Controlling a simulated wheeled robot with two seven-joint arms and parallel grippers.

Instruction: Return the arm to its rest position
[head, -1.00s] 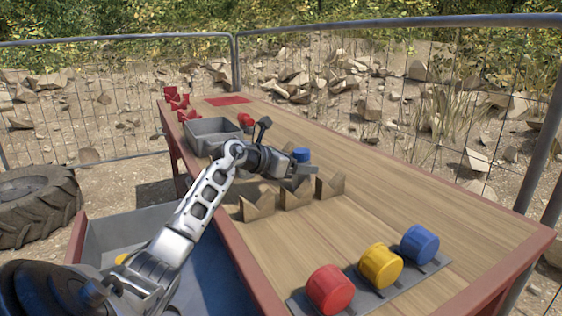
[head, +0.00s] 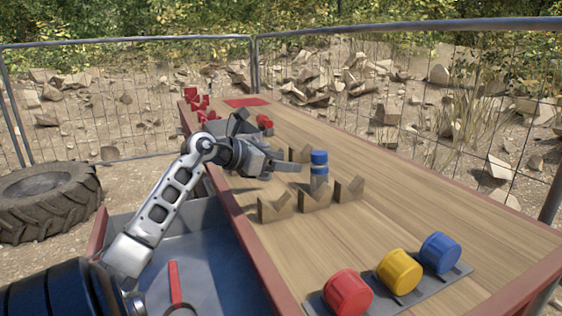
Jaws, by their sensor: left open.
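My left arm comes in from the left, over the near left edge of the wooden table (head: 400,215). Its gripper (head: 288,168) hangs above the table, left of a blue-topped can (head: 319,163) and behind the V-notched wooden blocks. Its jaws are open, with nothing seen between them. The can stands among the blocks, one of which (head: 314,195) is in front of it. The gripper and wrist hide part of the grey bin (head: 240,122) behind them. My right gripper is not in view.
Red (head: 348,292), yellow (head: 399,271) and blue (head: 440,252) cylinders sit on a grey rack at the near right. A blue-grey tray (head: 215,250) with a red item (head: 174,283) lies below my arm. Red pieces (head: 195,103) and a red mat (head: 247,102) are at the far end.

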